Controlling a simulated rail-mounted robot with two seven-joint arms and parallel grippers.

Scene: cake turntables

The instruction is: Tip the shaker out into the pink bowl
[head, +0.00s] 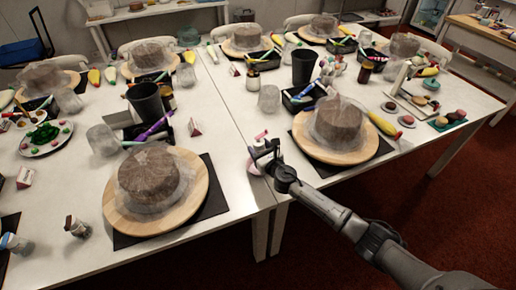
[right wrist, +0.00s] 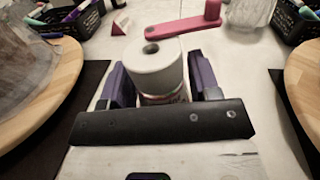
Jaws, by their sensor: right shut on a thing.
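My right gripper (head: 264,152) reaches over the gap between the two tables. In the right wrist view its purple-padded fingers (right wrist: 158,85) are closed on both sides of the shaker (right wrist: 153,62). The shaker has a white top with a dark hole and looks roughly upright. A small pink thing (head: 254,166) shows beside and below the gripper in the head view, mostly hidden; I cannot tell whether it is the pink bowl. A pink bar with a round knob (right wrist: 185,26) lies beyond the shaker in the wrist view. My left gripper is not in view.
Wrapped cakes on round wooden boards stand left (head: 115,212) and right (head: 365,152) of the gripper. Dark cups (head: 303,68), clear cups (head: 268,98) and black baskets (right wrist: 72,18) stand behind. The white tabletop near the gripper is fairly clear.

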